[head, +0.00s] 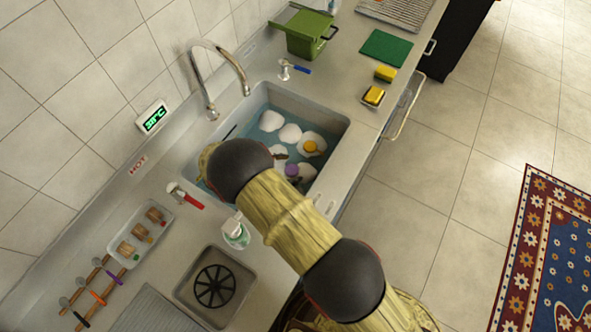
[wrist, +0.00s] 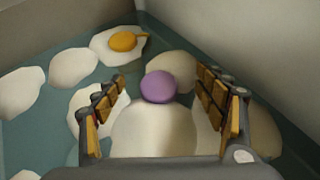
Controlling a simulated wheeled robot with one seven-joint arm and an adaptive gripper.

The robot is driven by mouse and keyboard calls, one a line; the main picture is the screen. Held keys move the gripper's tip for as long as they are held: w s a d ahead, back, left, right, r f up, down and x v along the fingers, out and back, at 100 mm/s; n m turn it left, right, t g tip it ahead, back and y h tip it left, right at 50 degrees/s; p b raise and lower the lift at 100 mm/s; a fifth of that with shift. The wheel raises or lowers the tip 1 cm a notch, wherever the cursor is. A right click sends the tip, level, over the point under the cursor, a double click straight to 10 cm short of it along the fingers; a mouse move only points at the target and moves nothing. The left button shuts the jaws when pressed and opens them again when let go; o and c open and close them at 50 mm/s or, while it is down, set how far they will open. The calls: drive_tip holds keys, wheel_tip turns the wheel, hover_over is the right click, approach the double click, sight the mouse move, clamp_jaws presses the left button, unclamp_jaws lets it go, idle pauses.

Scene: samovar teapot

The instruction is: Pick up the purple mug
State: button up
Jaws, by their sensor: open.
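A purple round thing (wrist: 158,87), which I take to be the purple mug, shows in the wrist view over a large white rounded shape. I cannot make out a handle or a rim. The purple part also shows in the sink in the head view (head: 291,170). My gripper (wrist: 162,77) is open, with one finger on each side of the purple part. The fingers look apart from it; how far they reach down beside it is unclear. In the head view my arm hides most of the gripper.
The sink (head: 337,122) holds bluish water and several white rounded pieces. An orange-topped piece (head: 311,146) lies behind the purple one, also in the wrist view (wrist: 123,41). A sink wall (wrist: 250,45) is close on the right. A faucet (head: 213,75) arches over the sink.

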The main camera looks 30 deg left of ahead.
sight(305, 174)
drive_tip(key=shift+a+f, duration=0.1)
drive_tip(key=shift+f, duration=0.35)
drive_tip(key=shift+w+f, duration=0.2)
drive_tip(key=shift+w, duration=0.05)
drive_tip(key=x, duration=0.3)
drive_tip(key=b+x, duration=0.1)
drive_tip(key=x, duration=0.3)
drive_tip(key=shift+s+d, duration=0.2)
drive_tip(key=shift+d, duration=0.15)
drive_tip(key=shift+c, duration=1.1)
clamp_jaws()
